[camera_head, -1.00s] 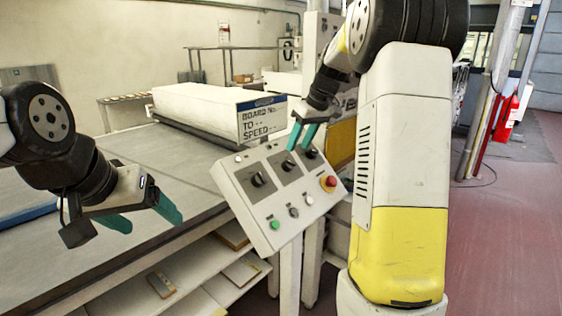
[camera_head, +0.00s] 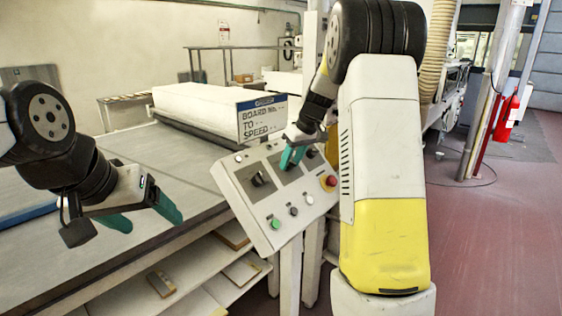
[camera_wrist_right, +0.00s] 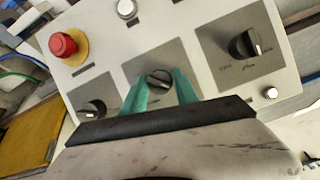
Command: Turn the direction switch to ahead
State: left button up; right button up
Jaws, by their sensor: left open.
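The sloped grey control panel (camera_head: 258,218) carries three black rotary knobs on dark plates. In the right wrist view the middle knob (camera_wrist_right: 158,79) sits between the two green fingers of my right gripper (camera_wrist_right: 160,88). The fingers stand apart, one on each side of it; I cannot tell whether they touch it. In the head view my right gripper (camera_head: 291,157) hides that knob. The left knob (camera_head: 260,179) is uncovered. The lettering is too small to tell which knob is the direction switch. My left gripper (camera_head: 142,214) is open and empty over the conveyor table.
A red emergency button (camera_head: 330,181), a green button (camera_head: 275,223) and pale buttons are on the panel. The conveyor table (camera_head: 165,160) fills the left. Open floor lies at the right.

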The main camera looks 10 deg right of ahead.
grip_shut()
jog(key=m, duration=0.2)
jog(key=m+y, duration=0.2)
jog(key=m, duration=0.1)
jog(key=shift+d+m+g, duration=0.25)
jog(key=shift+m+g, duration=0.05)
jog(key=shift+g, duration=0.1)
jog(key=m+y, duration=0.2)
jog(key=m, duration=0.3)
jog(key=shift+f, duration=0.1)
jog(key=m+y, duration=0.1)
jog(key=m, duration=0.1)
jog(key=m+t+y, duration=0.1)
jog(key=m, duration=0.2)
jog(key=shift+d, duration=0.15)
jog(key=shift+m, duration=0.4)
jog(key=shift+o, duration=1.5)
grip_release()
